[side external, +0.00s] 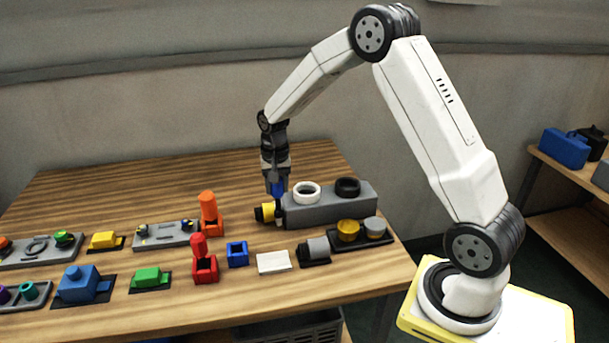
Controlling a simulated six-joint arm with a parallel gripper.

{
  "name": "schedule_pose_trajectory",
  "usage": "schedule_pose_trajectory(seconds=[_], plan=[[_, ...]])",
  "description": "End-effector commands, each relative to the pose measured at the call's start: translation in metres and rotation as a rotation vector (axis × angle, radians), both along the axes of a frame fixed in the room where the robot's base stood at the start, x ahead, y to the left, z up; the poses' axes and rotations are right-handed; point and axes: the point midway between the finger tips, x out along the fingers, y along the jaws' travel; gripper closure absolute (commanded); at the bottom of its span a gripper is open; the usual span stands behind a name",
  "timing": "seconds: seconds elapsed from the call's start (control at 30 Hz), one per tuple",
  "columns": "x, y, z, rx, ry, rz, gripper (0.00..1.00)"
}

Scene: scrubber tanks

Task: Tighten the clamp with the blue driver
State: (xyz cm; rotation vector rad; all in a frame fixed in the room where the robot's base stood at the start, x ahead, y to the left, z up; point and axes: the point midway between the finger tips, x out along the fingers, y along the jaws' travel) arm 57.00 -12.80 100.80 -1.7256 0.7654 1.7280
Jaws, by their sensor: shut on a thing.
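My gripper (277,180) points straight down, shut on the blue driver (278,187). The driver is upright, its blue handle between the fingers. Its lower end is over the left end of the grey tank block (330,209), beside a yellow part with a black end (265,212). The clamp seems to be at this end of the block, but it is too small to make out clearly. I cannot tell whether the driver's tip touches it. The blue square holder (237,255) stands in front and looks empty.
A red driver (199,246) stands in its red holder, and an orange one (209,207) stands behind it. White (307,192) and black rings sit on the block. Yellow and grey caps (348,230), a white pad (273,262) and several coloured fixtures fill the front and left. The back left is clear.

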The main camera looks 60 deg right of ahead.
Motion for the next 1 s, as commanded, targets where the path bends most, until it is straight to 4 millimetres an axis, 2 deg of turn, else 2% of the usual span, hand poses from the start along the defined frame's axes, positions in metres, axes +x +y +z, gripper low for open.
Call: schedule_pose_trajectory(seconds=[0.73,1.0], plan=[[0.001,0.000,0.042,-0.001,-0.003,-0.001,1.00],[0.000,0.000,0.048,0.000,0.000,-0.001,1.00]])
